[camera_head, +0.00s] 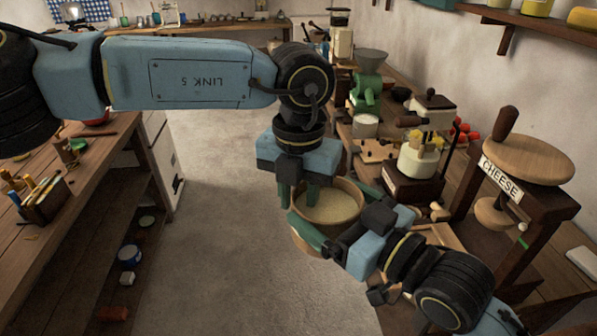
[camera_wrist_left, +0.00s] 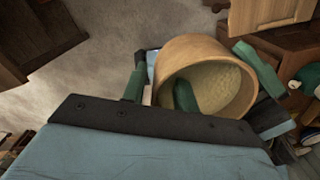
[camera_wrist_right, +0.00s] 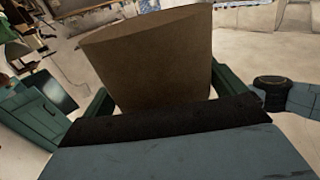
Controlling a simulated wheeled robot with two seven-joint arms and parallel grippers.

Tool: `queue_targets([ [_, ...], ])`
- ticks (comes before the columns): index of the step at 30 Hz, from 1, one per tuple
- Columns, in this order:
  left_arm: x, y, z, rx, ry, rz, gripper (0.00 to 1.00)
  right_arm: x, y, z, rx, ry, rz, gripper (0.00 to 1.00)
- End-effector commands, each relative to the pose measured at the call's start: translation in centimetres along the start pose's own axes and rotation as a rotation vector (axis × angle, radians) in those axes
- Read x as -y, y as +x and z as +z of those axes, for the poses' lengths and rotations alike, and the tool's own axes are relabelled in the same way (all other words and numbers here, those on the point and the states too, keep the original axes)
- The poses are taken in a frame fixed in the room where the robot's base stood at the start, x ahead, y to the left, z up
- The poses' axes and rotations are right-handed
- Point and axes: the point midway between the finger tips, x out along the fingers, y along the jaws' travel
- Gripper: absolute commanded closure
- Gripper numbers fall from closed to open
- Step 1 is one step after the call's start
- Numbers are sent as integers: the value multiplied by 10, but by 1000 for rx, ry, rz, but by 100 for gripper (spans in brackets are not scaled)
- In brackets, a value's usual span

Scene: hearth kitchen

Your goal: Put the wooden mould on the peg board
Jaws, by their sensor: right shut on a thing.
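The wooden mould (camera_head: 345,230), a round tub with pale stuff inside, is held in the air beside the right-hand counter. It also shows in the left wrist view (camera_wrist_left: 205,47) and from the side in the right wrist view (camera_wrist_right: 160,65). My right gripper (camera_head: 325,238) is shut on the mould, its fingers at opposite sides. My left gripper (camera_head: 297,197) points down at the mould's left rim, fingers apart, one inside the tub and one outside. I cannot tell whether they touch the wall. A light board with dark spots (camera_head: 374,150) on the counter may be the peg board.
The right counter holds a cheese press (camera_head: 530,160), a cream machine (camera_head: 421,150), a green grinder (camera_head: 366,92) and red items (camera_head: 463,132). A wooden table (camera_head: 85,175) stands at left. The floor (camera_head: 215,200) between is clear.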

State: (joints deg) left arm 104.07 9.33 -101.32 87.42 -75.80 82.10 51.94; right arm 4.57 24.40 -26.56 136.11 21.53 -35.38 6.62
Motion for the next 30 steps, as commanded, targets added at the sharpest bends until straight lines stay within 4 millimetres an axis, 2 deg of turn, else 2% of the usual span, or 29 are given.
queue_targets([
  [4, 0, 10, 0, -1, 0, -1, 71, 0, 0, -2, -5, -1, 0, 44],
  [13, 0, 13, 0, 0, 0, -1, 71, 0, 0, -2, -5, -1, 0, 44],
  [14, 0, 13, 0, 0, 0, 0, 72, 0, 0, -2, -5, -1, 0, 44],
  [20, 0, 13, 0, 0, 1, -1, 98, 0, 0, -2, -5, -1, 0, 44],
  [28, 3, 13, -1, -1, 5, -4, 100, 1, 0, -2, -5, 0, -2, 44],
  [29, 3, 12, -1, 1, 5, -6, 100, 1, 0, -2, -5, 0, -2, 4],
  [30, 3, 12, -1, 1, 5, -6, 100, 1, 0, -2, -5, 0, -2, 0],
])
